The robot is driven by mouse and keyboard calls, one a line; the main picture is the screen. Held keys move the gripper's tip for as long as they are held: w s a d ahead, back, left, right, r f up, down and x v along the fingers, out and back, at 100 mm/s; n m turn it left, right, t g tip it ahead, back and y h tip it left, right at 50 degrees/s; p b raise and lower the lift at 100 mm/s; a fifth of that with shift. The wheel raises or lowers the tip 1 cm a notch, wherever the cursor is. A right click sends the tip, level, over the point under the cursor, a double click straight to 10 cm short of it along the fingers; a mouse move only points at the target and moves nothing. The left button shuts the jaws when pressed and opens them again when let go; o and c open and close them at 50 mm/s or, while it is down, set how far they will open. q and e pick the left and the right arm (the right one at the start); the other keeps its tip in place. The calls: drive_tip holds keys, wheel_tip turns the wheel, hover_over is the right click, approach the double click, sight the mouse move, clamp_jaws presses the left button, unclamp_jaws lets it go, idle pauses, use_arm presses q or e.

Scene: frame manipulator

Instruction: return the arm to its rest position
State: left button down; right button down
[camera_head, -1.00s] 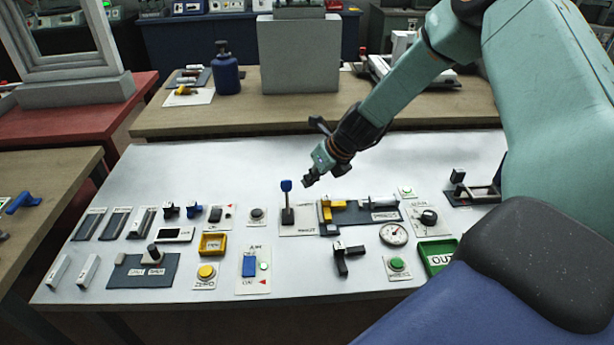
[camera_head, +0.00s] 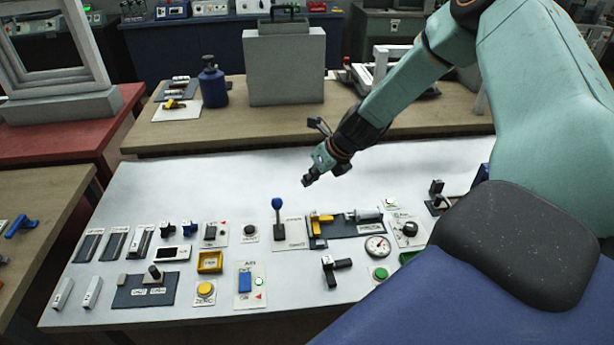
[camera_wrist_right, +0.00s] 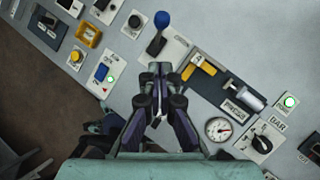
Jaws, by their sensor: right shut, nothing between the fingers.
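My right arm comes in from the upper right of the head view. Its gripper (camera_head: 309,180) is shut and empty, above the white panel table (camera_head: 170,205), close to the blue-knobbed lever (camera_head: 277,212) and apart from it. In the right wrist view the closed fingers (camera_wrist_right: 160,72) hang over the panel, with the blue lever knob (camera_wrist_right: 162,19) just beyond them. My left gripper is not in view.
The panel carries a yellow-handled clamp (camera_head: 322,226), a dial gauge (camera_head: 377,246), a yellow button (camera_head: 204,288) and several switches. Behind it, a wooden bench holds a blue bottle (camera_head: 213,84) and a grey box (camera_head: 285,70). The panel's back left is bare.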

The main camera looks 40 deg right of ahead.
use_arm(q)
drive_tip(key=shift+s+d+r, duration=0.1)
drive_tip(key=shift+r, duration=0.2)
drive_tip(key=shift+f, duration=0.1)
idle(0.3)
